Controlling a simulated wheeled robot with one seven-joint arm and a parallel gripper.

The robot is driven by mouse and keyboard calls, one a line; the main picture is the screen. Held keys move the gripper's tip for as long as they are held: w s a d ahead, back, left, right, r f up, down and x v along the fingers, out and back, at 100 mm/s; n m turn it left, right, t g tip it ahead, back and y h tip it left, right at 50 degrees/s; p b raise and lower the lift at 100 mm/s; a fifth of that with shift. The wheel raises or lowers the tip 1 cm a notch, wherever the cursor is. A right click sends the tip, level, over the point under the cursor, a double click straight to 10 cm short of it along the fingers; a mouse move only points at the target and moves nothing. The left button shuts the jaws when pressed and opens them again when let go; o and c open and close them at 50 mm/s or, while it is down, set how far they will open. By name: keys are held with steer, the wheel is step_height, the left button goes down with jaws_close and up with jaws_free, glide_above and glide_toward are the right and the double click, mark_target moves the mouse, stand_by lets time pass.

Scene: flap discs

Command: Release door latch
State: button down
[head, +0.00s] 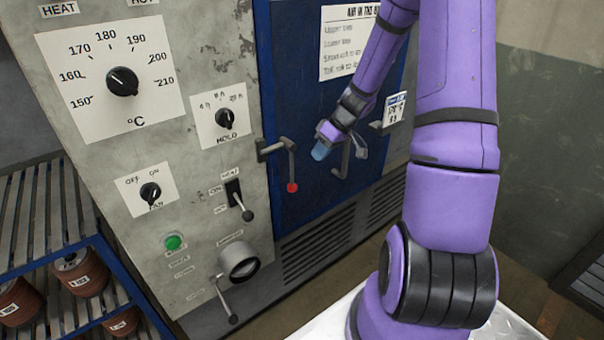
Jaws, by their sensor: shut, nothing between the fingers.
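The blue door (310,190) of the grey oven cabinet stands at the centre of the head view and looks closed. A metal latch lever (291,163) with a red knob (292,187) sits at the door's left edge, its arm hanging down. My gripper (321,150) is shut and empty, its bluish tip in front of the door, to the right of the lever and apart from it in the picture. A grey metal handle (343,165) shows just right of and below the gripper, partly hidden by it. I cannot tell whether they touch.
The control panel left of the door carries a temperature dial (122,82), a hold knob (225,118), a fan knob (150,193), a switch lever (240,205) and a green button (173,242). A blue rack (110,262) with reels stands at the lower left.

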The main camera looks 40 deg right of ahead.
steer(key=shift+w+d+f, duration=0.25)
steer(key=shift+d+f, duration=0.1)
steer(key=shift+f, duration=0.05)
steer(key=x, duration=1)
steer(key=shift+a, duration=0.1)
steer(key=shift+a, duration=0.1)
stand_by(0.3)
